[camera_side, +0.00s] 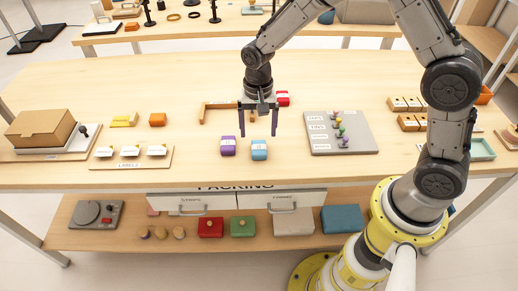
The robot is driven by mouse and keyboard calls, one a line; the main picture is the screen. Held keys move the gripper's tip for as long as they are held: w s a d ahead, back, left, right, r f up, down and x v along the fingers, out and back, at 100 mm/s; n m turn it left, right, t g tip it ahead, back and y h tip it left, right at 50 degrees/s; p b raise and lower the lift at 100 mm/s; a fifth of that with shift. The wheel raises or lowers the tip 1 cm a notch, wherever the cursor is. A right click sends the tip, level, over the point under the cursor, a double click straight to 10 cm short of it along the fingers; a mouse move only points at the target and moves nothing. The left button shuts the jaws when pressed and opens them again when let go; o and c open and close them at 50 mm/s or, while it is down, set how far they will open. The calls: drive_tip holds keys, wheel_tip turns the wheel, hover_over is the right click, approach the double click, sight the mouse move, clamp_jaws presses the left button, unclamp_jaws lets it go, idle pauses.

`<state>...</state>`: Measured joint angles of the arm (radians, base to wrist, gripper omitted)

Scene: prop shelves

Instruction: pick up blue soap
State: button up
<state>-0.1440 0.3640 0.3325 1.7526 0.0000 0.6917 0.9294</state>
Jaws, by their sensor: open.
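The blue soap (259,150) is a small light-blue block with a pale label, lying on the wooden table near its front edge. A similar purple block (228,146) lies just left of it, with a small gap between them. My gripper (258,132) points down above and slightly behind the two blocks. Its two dark fingers are spread apart with nothing between them. I cannot tell its exact height above the blue soap, but the fingers do not appear to touch it.
A red block (283,98) and a wooden corner piece (210,108) lie behind my gripper. A grey board (360,143) with small coloured pieces is to the right. Yellow (123,120) and orange (157,119) blocks are left. Table in front of the soap is clear.

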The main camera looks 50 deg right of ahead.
sight(259, 146)
drive_tip(key=f, duration=0.5)
drive_tip(key=shift+s, duration=0.2)
clamp_jaws()
